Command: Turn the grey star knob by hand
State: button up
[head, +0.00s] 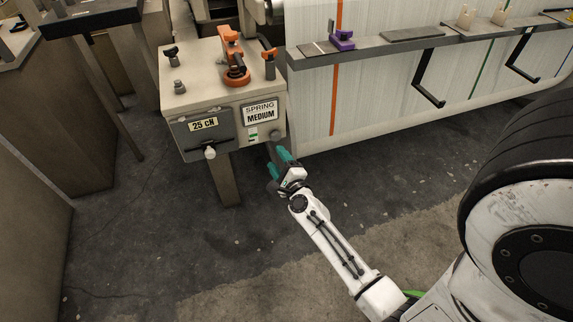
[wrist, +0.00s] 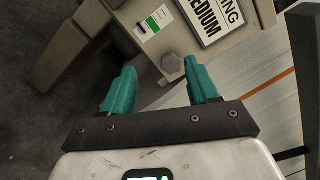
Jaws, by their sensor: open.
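A grey knob (head: 276,136) sits low at the right end of the front face of the beige box (head: 190,62). In the wrist view, the knob (wrist: 172,64) looks like a small grey lobed or six-sided head, close to the box's lower edge. My gripper (head: 280,161) is just below and in front of that knob, with teal fingers spread. In the wrist view, the knob appears between the fingertips of my gripper (wrist: 160,70), nearer the right finger. The fingers are open and hold nothing. I cannot tell whether they reach around the knob or stop short of it.
The box carries a "SPRING MEDIUM" plate (head: 260,112), a "25 cN" plate (head: 204,125) and a pale front knob (head: 210,153). An orange fitting (head: 235,66) stands on top. A grey ledge (head: 410,37) runs right. The floor (head: 150,230) at lower left is clear.

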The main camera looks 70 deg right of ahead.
aim_at(276, 138)
jog(key=shift+w+d+f+m+g+h+b, duration=0.2)
jog(key=shift+w+d+m, duration=0.3)
jog(key=shift+d, duration=0.9)
jog(key=shift+w+d+f+m+g+h+b, duration=0.1)
jog(key=shift+w+d+m+g+h+b, duration=0.3)
jog(key=shift+d, duration=0.95)
jog(key=shift+w+d+f+m+h+b, duration=0.1)
jog(key=shift+w+d+m, duration=0.2)
jog(key=shift+w+d, duration=0.75)
jog(key=shift+s+d, duration=0.3)
jog(key=shift+d, duration=0.1)
jog(key=shift+c, duration=0.3)
jog(key=c, duration=0.7)
